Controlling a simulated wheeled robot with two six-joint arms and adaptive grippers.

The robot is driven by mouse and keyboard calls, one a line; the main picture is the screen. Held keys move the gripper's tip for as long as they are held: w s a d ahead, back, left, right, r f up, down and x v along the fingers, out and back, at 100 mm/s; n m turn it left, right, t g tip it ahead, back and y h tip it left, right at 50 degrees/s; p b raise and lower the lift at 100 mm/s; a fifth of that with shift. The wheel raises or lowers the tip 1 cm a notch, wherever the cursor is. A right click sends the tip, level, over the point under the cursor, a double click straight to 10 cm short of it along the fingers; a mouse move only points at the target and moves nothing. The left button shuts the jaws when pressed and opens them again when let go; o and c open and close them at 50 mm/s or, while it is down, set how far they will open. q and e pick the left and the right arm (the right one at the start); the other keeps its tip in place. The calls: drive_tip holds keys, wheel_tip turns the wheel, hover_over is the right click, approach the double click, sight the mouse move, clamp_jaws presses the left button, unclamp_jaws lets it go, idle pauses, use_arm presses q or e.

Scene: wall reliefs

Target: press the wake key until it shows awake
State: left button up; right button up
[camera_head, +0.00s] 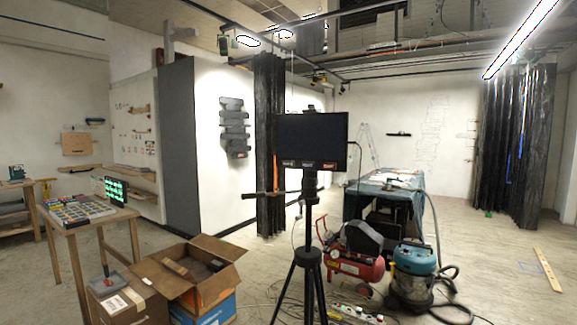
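No key that I can make out as the wake key shows at this size. A small dark panel with a lit green pattern (116,190) stands upright at the back right of a wooden table (84,228) on the left. The pattern is too small to read. A flat tray of small coloured blocks or keys (76,211) lies on the same table. A dark monitor (312,140) stands on a tripod in the middle, its screen unlit, with small labels along its lower edge. Neither of my grippers is in view.
Open cardboard boxes (193,279) stand on the floor before the table. A red compressor (352,262), a blue vacuum (415,260) and loose hoses crowd the floor right of the tripod (309,262). The floor farther right is mostly clear, with a wooden plank (547,270).

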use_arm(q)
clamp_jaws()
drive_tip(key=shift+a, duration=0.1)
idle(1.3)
